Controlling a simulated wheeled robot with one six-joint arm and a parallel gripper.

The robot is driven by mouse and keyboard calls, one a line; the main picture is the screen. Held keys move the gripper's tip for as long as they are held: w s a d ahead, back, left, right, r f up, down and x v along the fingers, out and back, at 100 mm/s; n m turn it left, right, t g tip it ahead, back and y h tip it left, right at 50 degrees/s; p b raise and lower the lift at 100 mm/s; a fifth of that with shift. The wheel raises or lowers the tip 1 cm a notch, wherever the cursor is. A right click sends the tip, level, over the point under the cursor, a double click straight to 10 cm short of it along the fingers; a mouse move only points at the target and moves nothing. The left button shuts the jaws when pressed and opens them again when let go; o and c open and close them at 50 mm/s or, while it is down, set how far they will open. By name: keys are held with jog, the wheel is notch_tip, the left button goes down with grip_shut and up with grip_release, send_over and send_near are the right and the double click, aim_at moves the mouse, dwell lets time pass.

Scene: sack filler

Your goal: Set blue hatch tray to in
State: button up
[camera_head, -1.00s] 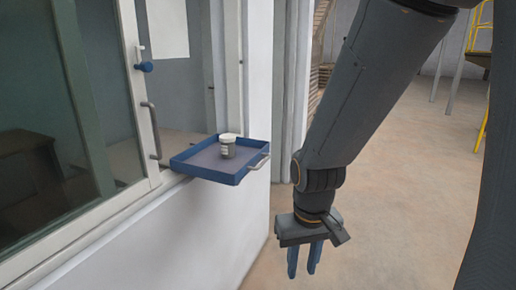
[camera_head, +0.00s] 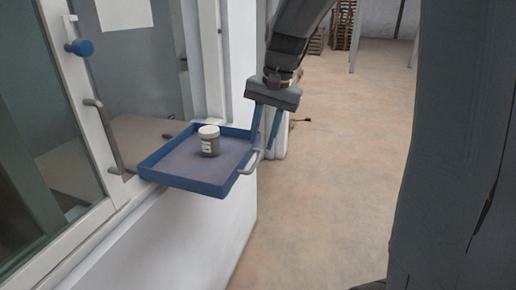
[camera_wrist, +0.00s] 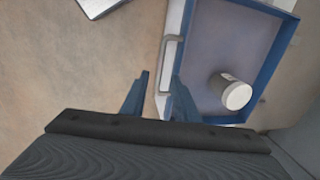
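The blue hatch tray (camera_head: 203,187) sticks out from the hatch opening in the wall, with a light metal handle (camera_head: 251,163) on its outer side. A small jar with a white lid (camera_head: 209,141) stands upright in it. My gripper (camera_head: 263,147) points down at the handle side of the tray with its blue fingers apart. In the wrist view my gripper (camera_wrist: 158,90) has one finger on each side of the handle's near end, and the tray (camera_wrist: 265,55) lies to the right with the jar (camera_wrist: 232,92) in it. I cannot tell whether a finger touches the handle.
The hatch window frame (camera_head: 98,95) has a blue knob (camera_head: 79,48) and a vertical metal pull handle (camera_head: 104,135) left of the tray. A white wall (camera_head: 190,235) lies below the tray. The floor (camera_head: 330,190) to the right is clear. Pallets (camera_head: 341,25) stand far back.

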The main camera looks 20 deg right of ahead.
aim_at(258, 160)
jog(key=shift+w+a+f+p, duration=0.15)
jog(key=shift+a+f+p, duration=0.1)
jog(key=shift+f, duration=1.05)
jog(key=shift+w+a+f+p, duration=0.1)
jog(key=shift+a+f, duration=0.1)
jog(key=shift+f, duration=1.1)
grip_shut()
